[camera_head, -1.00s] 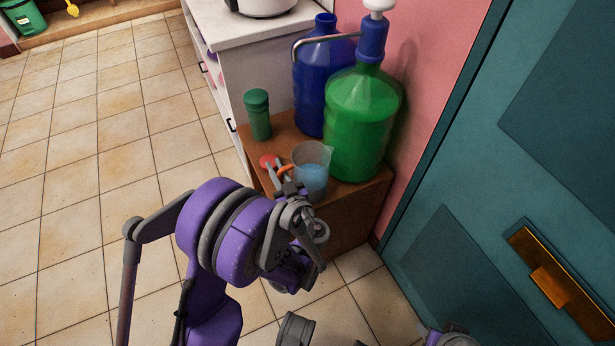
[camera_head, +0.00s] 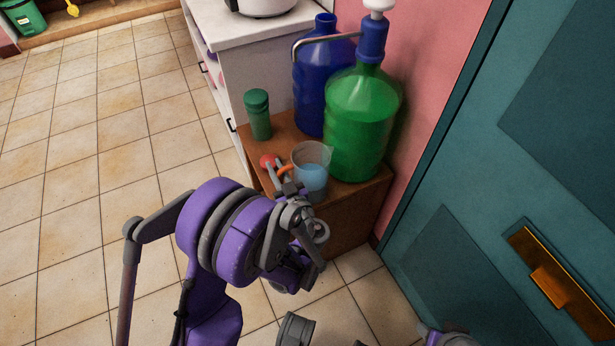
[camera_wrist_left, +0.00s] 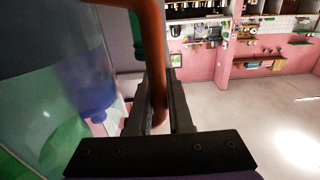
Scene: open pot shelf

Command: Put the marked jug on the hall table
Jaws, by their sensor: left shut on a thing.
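The jug (camera_head: 312,176) is clear, with pale blue liquid in it and an orange handle on its left side. It is upright at the front of a small brown wooden table (camera_head: 350,213). I cannot tell whether its base touches the table top. My left gripper (camera_head: 284,178) is shut on the handle. In the left wrist view the fingers (camera_wrist_left: 158,112) close around the orange-brown handle, and the jug's clear wall (camera_wrist_left: 65,65) fills the left side. No separate mark on the jug is clear to me.
A large green bottle (camera_head: 360,120) with a pump stands close behind the jug, and a blue bottle (camera_head: 313,85) stands behind that. A green shaker (camera_head: 258,115) and a red-topped item (camera_head: 267,161) are at the left. A teal door (camera_head: 460,190) is right; tiled floor (camera_head: 95,170) is open left.

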